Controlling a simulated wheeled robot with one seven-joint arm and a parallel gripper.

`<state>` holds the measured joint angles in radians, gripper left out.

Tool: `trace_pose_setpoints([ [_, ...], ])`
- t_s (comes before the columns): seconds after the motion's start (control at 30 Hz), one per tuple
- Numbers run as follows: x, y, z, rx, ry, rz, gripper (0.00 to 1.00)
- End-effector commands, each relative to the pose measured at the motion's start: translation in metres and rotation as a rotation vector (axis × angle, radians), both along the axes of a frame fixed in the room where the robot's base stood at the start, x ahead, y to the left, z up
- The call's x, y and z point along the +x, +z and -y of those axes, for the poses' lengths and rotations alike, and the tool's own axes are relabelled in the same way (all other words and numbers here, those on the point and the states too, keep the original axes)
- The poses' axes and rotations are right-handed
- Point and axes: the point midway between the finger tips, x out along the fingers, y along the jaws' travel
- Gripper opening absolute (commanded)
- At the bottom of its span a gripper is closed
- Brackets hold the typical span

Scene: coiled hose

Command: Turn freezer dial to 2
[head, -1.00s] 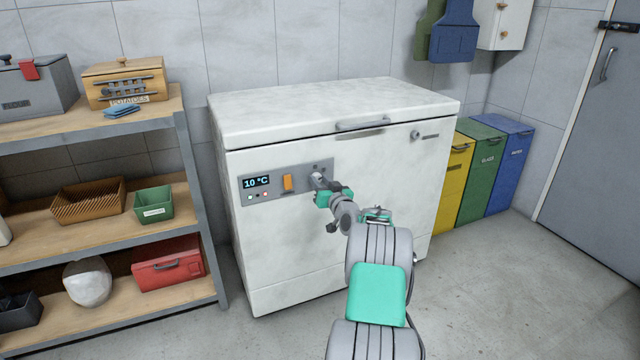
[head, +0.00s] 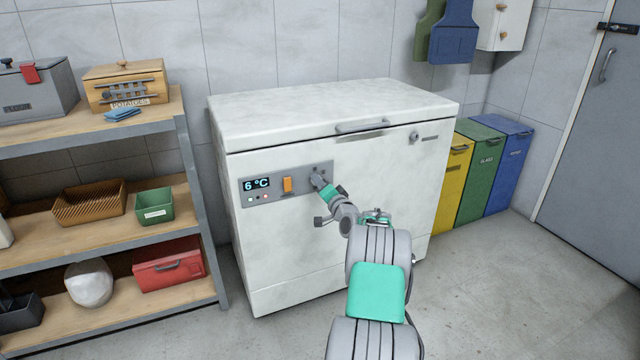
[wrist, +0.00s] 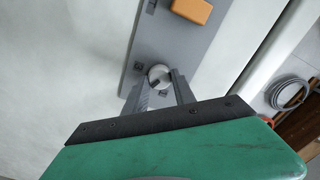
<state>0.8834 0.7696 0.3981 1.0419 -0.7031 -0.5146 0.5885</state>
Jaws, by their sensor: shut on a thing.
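The white chest freezer (head: 330,235) stands against the wall with its lid shut. Its grey control panel (head: 263,198) carries a display (head: 256,184) reading 6 °C, an orange switch (head: 287,184) and small lights. The dial (wrist: 159,76) is a small round pale knob with a dark mark, at the panel's end in the wrist view. My gripper (wrist: 161,84) is shut on the dial, one finger on each side. In the head view my gripper (head: 317,180) hides most of the dial, and I cannot read its numbers.
Wooden shelves (head: 90,225) with boxes stand left of the freezer. Yellow, green and blue bins (head: 508,165) stand to its right. A coiled hose (wrist: 290,92) shows at the right in the wrist view. The floor (head: 500,280) at the right is clear.

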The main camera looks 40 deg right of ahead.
Motion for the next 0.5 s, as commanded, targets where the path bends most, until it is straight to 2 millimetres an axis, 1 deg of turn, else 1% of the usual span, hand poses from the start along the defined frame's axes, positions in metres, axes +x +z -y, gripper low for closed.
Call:
trace_pose_setpoints([
  [0.03,0.0,0.0027,0.0011,0.012,-0.001,0.007,0.0],
  [0.2,0.0,0.0024,0.0012,0.048,-0.002,0.018,0.0],
  [0.5,-0.0001,0.0023,0.0013,0.058,-0.002,0.021,0.0],
])
